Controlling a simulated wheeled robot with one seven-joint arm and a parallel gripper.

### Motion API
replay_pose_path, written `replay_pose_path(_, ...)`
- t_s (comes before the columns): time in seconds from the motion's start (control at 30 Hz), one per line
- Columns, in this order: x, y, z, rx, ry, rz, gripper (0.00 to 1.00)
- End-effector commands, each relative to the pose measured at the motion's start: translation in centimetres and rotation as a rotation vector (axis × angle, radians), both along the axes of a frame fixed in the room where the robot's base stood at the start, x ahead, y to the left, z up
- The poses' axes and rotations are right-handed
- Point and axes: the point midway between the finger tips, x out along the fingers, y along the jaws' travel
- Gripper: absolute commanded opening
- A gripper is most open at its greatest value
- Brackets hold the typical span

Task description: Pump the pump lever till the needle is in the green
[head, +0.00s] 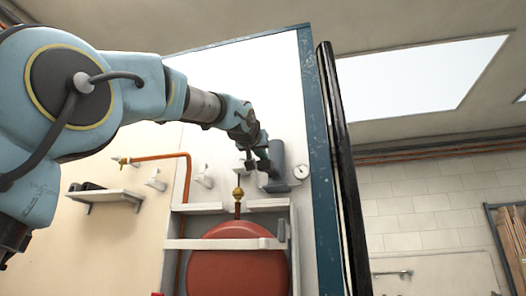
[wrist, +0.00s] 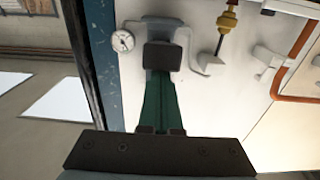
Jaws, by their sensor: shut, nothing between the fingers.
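The grey pump (head: 278,157) is mounted on the white panel in the head view, with a small round white gauge (head: 301,172) at its right. In the wrist view the gauge (wrist: 122,40) is left of the grey pump body (wrist: 184,36); its needle is too small to read against a green zone. My gripper (head: 262,160) is at the pump, just left of the cylinder. In the wrist view its green fingers (wrist: 162,58) are together, dark tips overlapping the pump body. Nothing shows between them. I cannot separate the lever clearly from the pump body, or tell whether the fingers touch it.
A yellow valve (head: 238,193) hangs left of the pump, above a red tank (head: 238,255) in a white frame. An orange pipe (head: 160,157) and a small shelf (head: 105,195) are farther left. A blue panel edge (head: 318,150) and dark post (head: 338,160) stand at right.

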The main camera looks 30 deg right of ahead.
Motion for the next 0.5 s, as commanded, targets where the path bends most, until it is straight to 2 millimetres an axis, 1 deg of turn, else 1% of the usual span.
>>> replay_pose_path(0.03, 0.0, 0.0, 1.2, 0.001, 0.001, 0.0, 0.0)
replay_pose_path(0.1, -0.1, 0.2, 1.8, -0.001, -0.001, 0.0, 0.0)
replay_pose_path(0.13, -0.7, 0.8, 1.0, -0.003, -0.003, -0.001, 0.0)
replay_pose_path(0.2, -1.7, 1.7, 0.8, -0.004, -0.004, -0.001, 0.0)
replay_pose_path(0.5, -5.7, 5.4, 0.4, -0.005, -0.007, -0.001, 0.0)
